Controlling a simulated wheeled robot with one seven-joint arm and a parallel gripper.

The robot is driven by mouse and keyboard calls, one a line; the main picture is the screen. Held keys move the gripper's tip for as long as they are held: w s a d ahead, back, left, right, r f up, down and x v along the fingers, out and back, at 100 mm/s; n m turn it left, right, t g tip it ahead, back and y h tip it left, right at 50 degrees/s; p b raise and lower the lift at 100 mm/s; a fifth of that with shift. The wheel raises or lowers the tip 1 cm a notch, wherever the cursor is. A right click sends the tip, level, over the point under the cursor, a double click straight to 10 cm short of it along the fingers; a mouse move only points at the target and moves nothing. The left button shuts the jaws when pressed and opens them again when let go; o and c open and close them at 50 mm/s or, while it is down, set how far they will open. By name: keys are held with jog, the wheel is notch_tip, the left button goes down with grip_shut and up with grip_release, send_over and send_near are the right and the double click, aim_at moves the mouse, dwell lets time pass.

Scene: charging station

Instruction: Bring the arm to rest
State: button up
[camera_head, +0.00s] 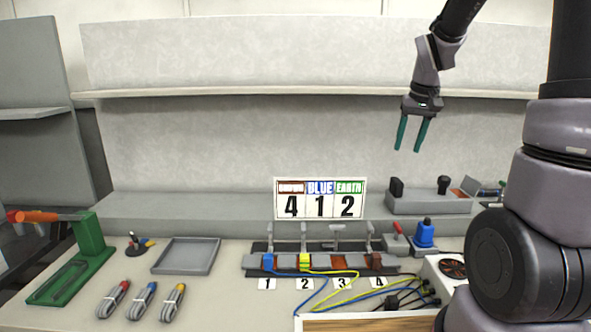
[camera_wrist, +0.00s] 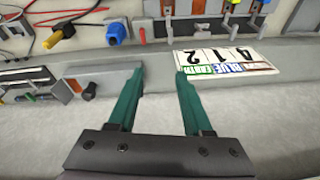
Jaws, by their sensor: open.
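My gripper (camera_head: 409,150) hangs from my arm above the back of the workbench, with its two green fingers pointing down. The fingers are apart and nothing is between them. In the wrist view my gripper (camera_wrist: 158,80) also shows open and empty, with the wall panel and bench ledge beyond it. It is clear of the bench and touches nothing that I can see.
Below stands a number sign (camera_head: 320,198) behind a terminal block (camera_head: 330,264) with blue and yellow cables. A grey box (camera_head: 430,203) is on the ledge at right. A tray (camera_head: 187,256), cable bundles (camera_head: 145,300) and a green stand (camera_head: 80,262) are at left.

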jog(key=s+a+r+m+t, duration=0.1)
jog(key=s+r, duration=0.4)
jog(key=s, duration=0.5)
jog(key=s+a+r+m+t+y, duration=0.1)
jog(key=s+a+r+t, duration=0.2)
jog(key=s+r, duration=0.3)
jog(key=s+a, duration=0.1)
jog(key=s, duration=0.3)
jog(key=shift+a+r, duration=0.15)
